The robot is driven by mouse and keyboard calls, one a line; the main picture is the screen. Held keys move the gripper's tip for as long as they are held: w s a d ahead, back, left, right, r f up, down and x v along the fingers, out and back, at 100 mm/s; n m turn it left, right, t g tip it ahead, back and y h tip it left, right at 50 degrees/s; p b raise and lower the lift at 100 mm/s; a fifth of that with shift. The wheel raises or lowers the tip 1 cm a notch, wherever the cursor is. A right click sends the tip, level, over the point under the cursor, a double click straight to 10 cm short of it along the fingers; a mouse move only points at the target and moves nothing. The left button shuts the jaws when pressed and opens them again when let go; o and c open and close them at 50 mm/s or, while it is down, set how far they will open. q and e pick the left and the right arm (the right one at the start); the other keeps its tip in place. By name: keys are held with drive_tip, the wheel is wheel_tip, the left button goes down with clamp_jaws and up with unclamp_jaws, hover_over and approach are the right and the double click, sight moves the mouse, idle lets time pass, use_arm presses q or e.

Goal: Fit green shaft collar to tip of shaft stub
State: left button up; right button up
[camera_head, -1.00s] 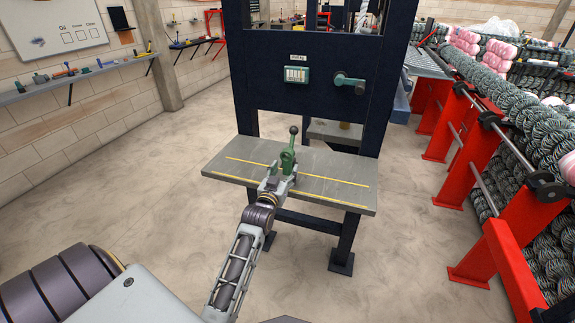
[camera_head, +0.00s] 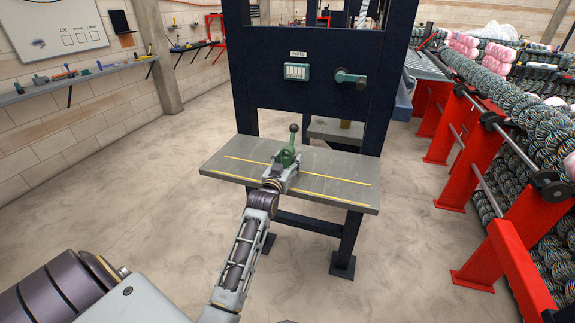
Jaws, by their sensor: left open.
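A green part (camera_head: 288,157) with an upright lever and a dark ball knob (camera_head: 293,128) stands at the middle of the grey worktable. I cannot pick out a separate green shaft collar or a shaft stub. My left gripper (camera_head: 284,170) is open, low over the table, right against the near side of the green part in this view. Its fingers and wrist hide the foot of the green part. I cannot tell whether they touch it. My right gripper is not in view.
The worktable (camera_head: 335,178) has yellow lines and is otherwise bare. Behind it rises a dark blue frame (camera_head: 325,100) with a green counter (camera_head: 297,72) and a green crank (camera_head: 350,78). Red racks (camera_head: 500,210) with spools stand at the right. Floor is clear at left.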

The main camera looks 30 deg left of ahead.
sight(287, 147)
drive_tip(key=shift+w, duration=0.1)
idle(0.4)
use_arm(q)
clamp_jaws()
drive_tip(key=shift+r, duration=0.15)
drive_tip(key=shift+r, duration=0.4)
wheel_tip(287, 147, up, 8)
drive_tip(key=shift+f+p, duration=0.1)
drive_tip(key=shift+p, duration=0.4)
drive_tip(key=shift+r, duration=0.6)
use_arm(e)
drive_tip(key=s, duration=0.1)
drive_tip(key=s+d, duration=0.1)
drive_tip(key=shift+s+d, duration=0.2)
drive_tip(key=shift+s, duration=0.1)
